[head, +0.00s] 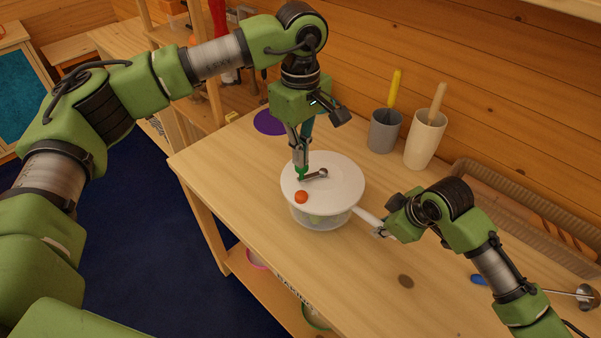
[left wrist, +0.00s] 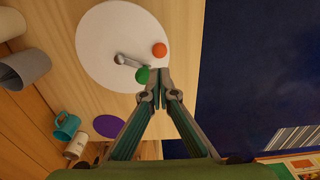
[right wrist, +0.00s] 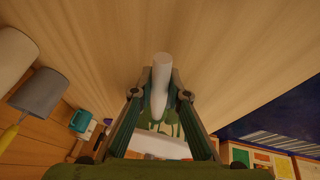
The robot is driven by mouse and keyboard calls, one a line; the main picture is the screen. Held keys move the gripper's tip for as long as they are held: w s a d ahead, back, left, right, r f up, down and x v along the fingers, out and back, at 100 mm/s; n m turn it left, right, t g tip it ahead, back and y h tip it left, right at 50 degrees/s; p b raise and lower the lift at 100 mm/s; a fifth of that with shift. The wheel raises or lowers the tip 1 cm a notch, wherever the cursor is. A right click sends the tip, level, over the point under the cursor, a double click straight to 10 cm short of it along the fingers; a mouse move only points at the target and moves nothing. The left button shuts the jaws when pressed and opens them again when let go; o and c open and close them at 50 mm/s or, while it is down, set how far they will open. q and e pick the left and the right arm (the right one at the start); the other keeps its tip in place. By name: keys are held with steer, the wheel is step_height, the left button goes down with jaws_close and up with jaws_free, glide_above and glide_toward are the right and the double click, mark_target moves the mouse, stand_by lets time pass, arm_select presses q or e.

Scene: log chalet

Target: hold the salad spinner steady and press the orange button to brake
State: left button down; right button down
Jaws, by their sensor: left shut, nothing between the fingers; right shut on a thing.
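The salad spinner (head: 335,184) stands on the wooden table, with a white lid and a clear bowl. Its orange button (head: 301,197) is on the near side of the lid and also shows in the left wrist view (left wrist: 159,49). A crank (left wrist: 128,61) with a green knob (left wrist: 142,75) lies across the lid. My left gripper (head: 300,166) is shut and empty above the lid, pointing down by the green knob; whether it touches the knob is unclear. My right gripper (head: 381,229) is shut on the white side handle (right wrist: 162,68) of the spinner.
A grey cup (head: 384,131) with a yellow-handled tool and a white cup (head: 424,141) with a wooden-handled tool stand behind the spinner. A purple disc (head: 270,123) lies at the back left. A long basket (head: 520,205) lines the wall. The table left of the spinner is clear.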

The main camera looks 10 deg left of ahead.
arm_select(q)
steer(key=shift+r, duration=1.3)
arm_select(e)
steer(key=c, duration=1.9)
jaws_free()
